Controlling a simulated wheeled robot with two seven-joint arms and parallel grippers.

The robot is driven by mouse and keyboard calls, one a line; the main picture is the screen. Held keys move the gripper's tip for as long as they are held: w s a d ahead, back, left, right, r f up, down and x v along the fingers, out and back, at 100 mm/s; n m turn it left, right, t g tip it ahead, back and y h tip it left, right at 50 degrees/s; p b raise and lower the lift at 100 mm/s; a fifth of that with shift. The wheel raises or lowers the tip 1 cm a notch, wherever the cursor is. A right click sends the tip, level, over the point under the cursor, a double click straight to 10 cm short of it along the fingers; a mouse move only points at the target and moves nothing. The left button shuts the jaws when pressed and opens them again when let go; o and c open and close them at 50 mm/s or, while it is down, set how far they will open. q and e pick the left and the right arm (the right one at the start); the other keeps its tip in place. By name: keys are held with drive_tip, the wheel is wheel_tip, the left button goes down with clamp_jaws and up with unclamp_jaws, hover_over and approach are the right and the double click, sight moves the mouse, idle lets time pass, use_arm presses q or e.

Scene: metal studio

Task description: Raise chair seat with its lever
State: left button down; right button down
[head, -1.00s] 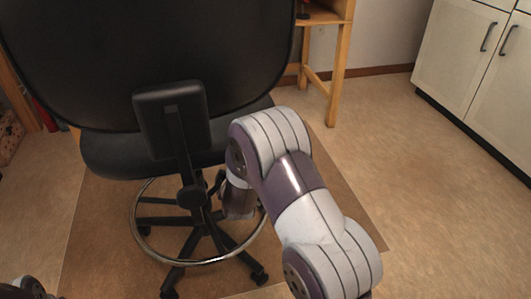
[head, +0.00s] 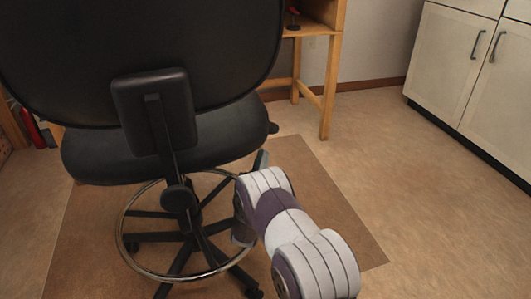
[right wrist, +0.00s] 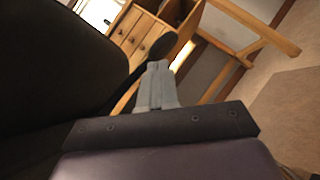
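The black office chair stands in front of me with its backrest (head: 140,50) toward me and its seat (head: 95,155) beyond. The lever's dark rounded knob (head: 273,128) sticks out at the right side of the seat. In the right wrist view the knob (right wrist: 163,46) is just beyond the fingertips, and its dark rod runs down to the left behind them. My right gripper (head: 262,159) is just below the knob, beside the seat. In the right wrist view its grey fingers (right wrist: 157,68) are together with nothing seen between them. Contact with the lever cannot be told. My left gripper is out of view.
A chrome foot ring (head: 125,240) circles the chair's base on a brown floor mat (head: 345,215). A wooden desk (head: 333,75) stands behind, and white cabinets (head: 450,60) are at the right. The floor between mat and cabinets is free.

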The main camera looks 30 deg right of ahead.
drive_tip(key=b+x, duration=0.2)
drive_tip(key=x, duration=0.3)
drive_tip(key=shift+r+b, duration=0.1)
drive_tip(key=shift+b, duration=0.3)
drive_tip(key=shift+r, duration=0.1)
